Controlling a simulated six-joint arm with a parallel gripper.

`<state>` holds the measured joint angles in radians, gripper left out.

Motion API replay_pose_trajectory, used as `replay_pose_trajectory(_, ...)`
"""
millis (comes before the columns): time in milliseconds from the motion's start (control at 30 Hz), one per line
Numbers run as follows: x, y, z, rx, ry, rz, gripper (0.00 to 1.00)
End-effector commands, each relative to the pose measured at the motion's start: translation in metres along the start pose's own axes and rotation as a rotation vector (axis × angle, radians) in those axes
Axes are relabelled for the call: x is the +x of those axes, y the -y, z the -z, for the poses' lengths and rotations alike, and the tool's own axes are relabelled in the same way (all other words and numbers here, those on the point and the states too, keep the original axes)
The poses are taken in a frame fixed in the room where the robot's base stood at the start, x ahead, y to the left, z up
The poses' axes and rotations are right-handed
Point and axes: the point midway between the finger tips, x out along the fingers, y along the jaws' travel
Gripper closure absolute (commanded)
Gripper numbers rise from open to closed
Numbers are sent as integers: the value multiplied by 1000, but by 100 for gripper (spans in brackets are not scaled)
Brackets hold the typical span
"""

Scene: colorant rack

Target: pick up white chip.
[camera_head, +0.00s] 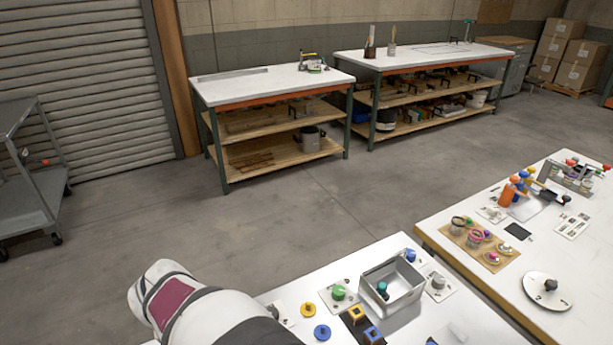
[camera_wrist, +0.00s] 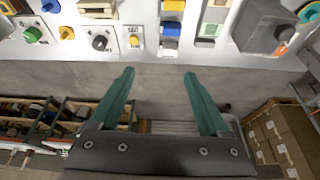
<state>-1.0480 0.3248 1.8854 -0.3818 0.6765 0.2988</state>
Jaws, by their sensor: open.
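In the wrist view my gripper (camera_wrist: 158,78) is open, its two green fingers wide apart with nothing between them. The fingers extend toward the front edge of a white worktop and appear short of the pieces on it. A pale, flat piece (camera_wrist: 209,29) that may be the white chip lies in a narrow holder with green and grey pieces, right of the blue and yellow blocks (camera_wrist: 172,26). I cannot tell for sure that it is the chip. The head view shows my arm but not the gripper, and I cannot make out the chip there.
The near table carries a metal bin (camera_head: 393,286), a green knob (camera_head: 338,292), a yellow disc (camera_head: 308,310) and a blue disc (camera_head: 322,332). A grey box (camera_wrist: 262,30) stands right of the holder in the wrist view. A second table (camera_head: 468,279) stands to the right.

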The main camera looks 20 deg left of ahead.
Motion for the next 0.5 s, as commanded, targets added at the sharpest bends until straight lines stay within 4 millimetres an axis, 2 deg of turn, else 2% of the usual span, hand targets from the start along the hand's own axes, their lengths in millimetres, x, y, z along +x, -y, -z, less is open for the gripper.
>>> replay_pose_trajectory(33, 6, 16, 2, -36, -9, 12, 20)
replay_pose_trajectory(100, 17, 25, 4, -56, -17, 20, 20)
replay_pose_trajectory(400, 97, 26, 4, -55, -15, 19, 20)
replay_pose_trajectory(500, 110, 26, 5, -54, -17, 19, 20)
